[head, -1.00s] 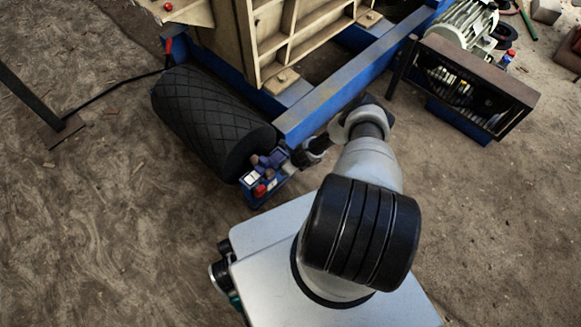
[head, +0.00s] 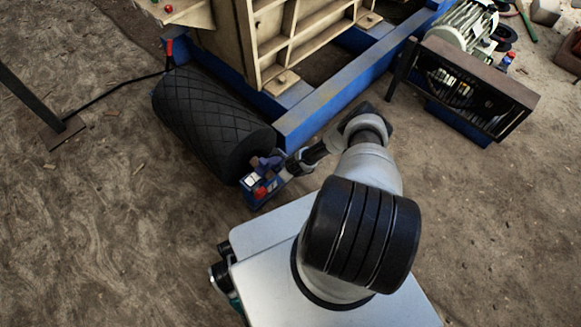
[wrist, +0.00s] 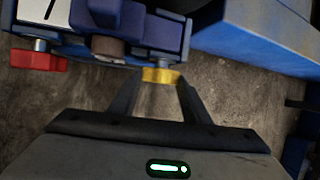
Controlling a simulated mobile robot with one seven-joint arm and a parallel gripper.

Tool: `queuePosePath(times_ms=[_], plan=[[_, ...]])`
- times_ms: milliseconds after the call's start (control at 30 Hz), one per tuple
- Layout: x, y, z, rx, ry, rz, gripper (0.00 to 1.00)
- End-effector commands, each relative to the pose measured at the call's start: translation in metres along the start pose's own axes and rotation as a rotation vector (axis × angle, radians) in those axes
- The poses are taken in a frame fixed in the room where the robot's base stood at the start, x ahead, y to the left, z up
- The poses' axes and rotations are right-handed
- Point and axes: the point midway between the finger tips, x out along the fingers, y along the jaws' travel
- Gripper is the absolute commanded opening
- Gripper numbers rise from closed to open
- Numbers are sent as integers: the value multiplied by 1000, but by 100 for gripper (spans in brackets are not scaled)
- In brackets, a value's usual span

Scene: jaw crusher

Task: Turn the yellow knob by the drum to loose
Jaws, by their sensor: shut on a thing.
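The yellow knob (wrist: 162,76) sits at the lower edge of a blue fixture (wrist: 90,45) in the wrist view. My gripper (wrist: 160,82) has its two dark fingers closed in on either side of the knob and is shut on it. Part of the knob is hidden by the fingers. In the head view, my gripper (head: 283,172) reaches the blue fixture (head: 262,190) beside the end of the black ribbed drum (head: 212,122). The knob itself cannot be made out there.
A red knob (wrist: 38,60) is on the left of the fixture, with a brown round part (wrist: 107,47) between it and the yellow knob. A blue beam (head: 340,90) runs close behind my gripper. Bare dirt lies left.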

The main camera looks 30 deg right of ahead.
Motion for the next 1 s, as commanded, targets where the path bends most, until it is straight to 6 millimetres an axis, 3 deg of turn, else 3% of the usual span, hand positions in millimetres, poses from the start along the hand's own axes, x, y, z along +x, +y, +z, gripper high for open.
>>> queuePosePath(times_ms=[500,1000], plan=[[1,9,2,-128,-3,-283,21],[2,8,0,-149,0,-364,21]])
